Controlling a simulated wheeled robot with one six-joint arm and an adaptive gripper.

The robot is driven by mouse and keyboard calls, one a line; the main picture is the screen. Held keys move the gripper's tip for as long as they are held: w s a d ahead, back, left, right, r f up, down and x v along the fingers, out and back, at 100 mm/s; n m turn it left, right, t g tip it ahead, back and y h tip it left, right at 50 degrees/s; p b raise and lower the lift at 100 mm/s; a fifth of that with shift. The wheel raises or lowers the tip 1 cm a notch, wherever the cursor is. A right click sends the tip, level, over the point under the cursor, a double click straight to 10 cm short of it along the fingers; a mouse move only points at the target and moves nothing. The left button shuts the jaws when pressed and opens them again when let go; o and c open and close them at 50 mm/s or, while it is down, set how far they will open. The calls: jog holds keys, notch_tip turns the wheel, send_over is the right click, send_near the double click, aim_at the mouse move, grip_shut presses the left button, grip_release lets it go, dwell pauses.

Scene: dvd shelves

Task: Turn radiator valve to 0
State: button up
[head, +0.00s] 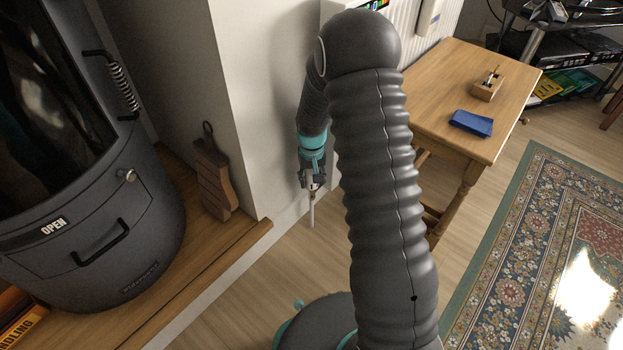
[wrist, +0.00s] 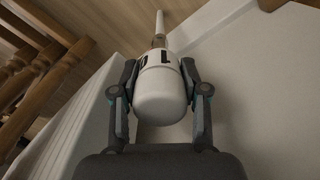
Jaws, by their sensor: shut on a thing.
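The white radiator valve (wrist: 160,98) has a rounded end and sits between the two fingers of my gripper (wrist: 159,68) in the wrist view. The fingers are shut on its sides. A dark "1" and part of another dark mark show on its collar; I cannot tell which setting is selected. A white pipe (wrist: 160,22) runs from the valve toward the wooden floor. In the head view my gripper (head: 312,180) points down by the wall, around the valve, which is mostly hidden there. The pipe (head: 311,214) shows below it.
A wooden table (head: 440,85) with a blue cloth-like item (head: 471,123) stands at the right, near the white radiator (head: 405,25). A dark stove (head: 85,170) and a wooden ledge (head: 215,255) are at the left. A patterned rug (head: 540,230) lies at the right.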

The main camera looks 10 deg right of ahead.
aim_at(312, 171)
jog(key=shift+m, duration=0.8)
jog(key=o, duration=1.2)
jog(key=shift+c, duration=0.2)
jog(key=shift+r, duration=0.1)
notch_tip(312, 171, up, 12)
jog(key=shift+f, duration=0.1)
